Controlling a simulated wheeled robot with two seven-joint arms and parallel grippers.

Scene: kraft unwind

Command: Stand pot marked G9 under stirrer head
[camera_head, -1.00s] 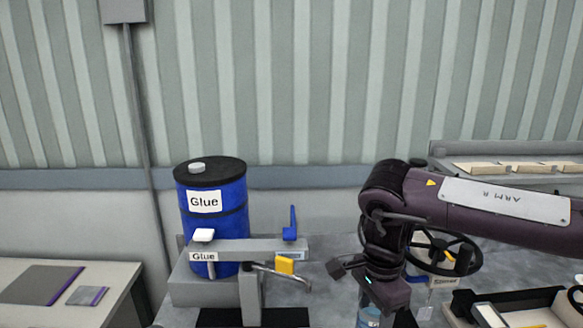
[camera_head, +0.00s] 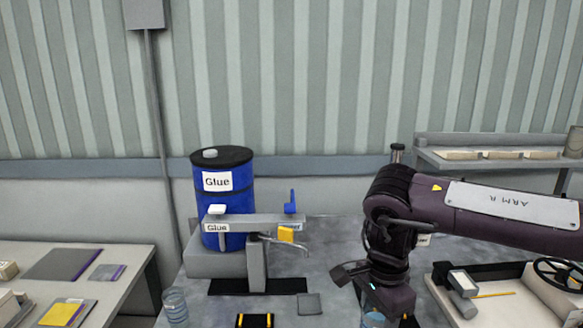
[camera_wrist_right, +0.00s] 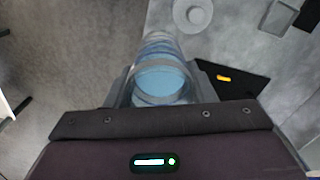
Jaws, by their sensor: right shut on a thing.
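My right gripper (camera_head: 376,299) points down at the lower middle of the head view, shut on a clear pot (camera_head: 372,319) with blue contents. The pot also shows between the fingers in the right wrist view (camera_wrist_right: 160,82). I cannot read a G9 mark on it. I cannot make out the stirrer head for certain; a small pale label (camera_head: 424,240) shows just behind my right arm, which hides most of what is there. My left gripper is not in view.
A blue glue drum (camera_head: 222,205) stands behind a grey dispenser arm (camera_head: 255,221). Another clear pot (camera_head: 175,306) is at lower left. A tray (camera_head: 438,298) with loose items and a handwheel (camera_head: 560,272) are at right. A dark mat (camera_wrist_right: 246,88) lies beside the held pot.

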